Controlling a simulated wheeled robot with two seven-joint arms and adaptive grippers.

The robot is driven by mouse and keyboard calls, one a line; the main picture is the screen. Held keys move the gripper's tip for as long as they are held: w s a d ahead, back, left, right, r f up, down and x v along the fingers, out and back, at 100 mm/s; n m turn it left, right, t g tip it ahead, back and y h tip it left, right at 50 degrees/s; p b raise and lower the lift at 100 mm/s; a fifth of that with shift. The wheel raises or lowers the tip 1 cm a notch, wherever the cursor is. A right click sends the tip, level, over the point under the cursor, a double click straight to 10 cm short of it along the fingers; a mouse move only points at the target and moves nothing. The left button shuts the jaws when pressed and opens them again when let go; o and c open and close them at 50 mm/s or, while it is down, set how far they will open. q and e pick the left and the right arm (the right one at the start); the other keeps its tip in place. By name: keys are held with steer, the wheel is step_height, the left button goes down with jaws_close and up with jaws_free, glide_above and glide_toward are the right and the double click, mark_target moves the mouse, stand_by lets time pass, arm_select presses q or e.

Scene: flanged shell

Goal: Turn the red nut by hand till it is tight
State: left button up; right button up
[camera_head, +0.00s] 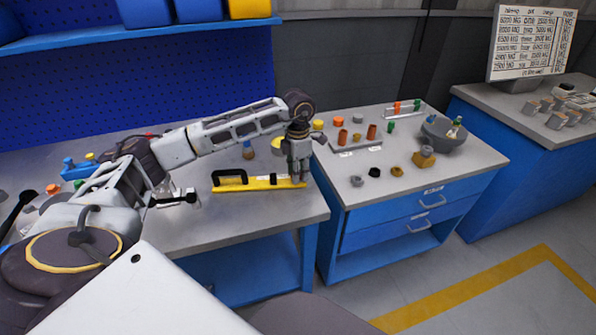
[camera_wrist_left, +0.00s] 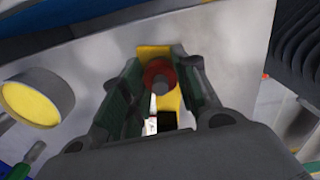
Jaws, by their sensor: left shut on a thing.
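The red nut (camera_wrist_left: 157,71) shows in the left wrist view, around a grey bolt end (camera_wrist_left: 160,86), between the two fingers of my left gripper (camera_wrist_left: 158,80). The fingers are closed on its sides. Behind it is a yellow part (camera_wrist_left: 153,52). In the head view my left gripper (camera_head: 298,174) points down at the right end of a yellow bar (camera_head: 262,184) with a black handle, lying on the near bench. There the gripper hides the nut. My right gripper is in neither view.
The grey bench (camera_head: 240,222) has a clear front strip. To its right, a blue drawer cabinet (camera_head: 400,228) carries several small cylinders, rings and a grey bowl (camera_head: 440,135). A yellow round part (camera_wrist_left: 38,103) lies left of my gripper in the wrist view.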

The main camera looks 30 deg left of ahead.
arm_select(q)
steer(key=o, duration=1)
step_height(320, 180, up, 12)
stand_by(0.5)
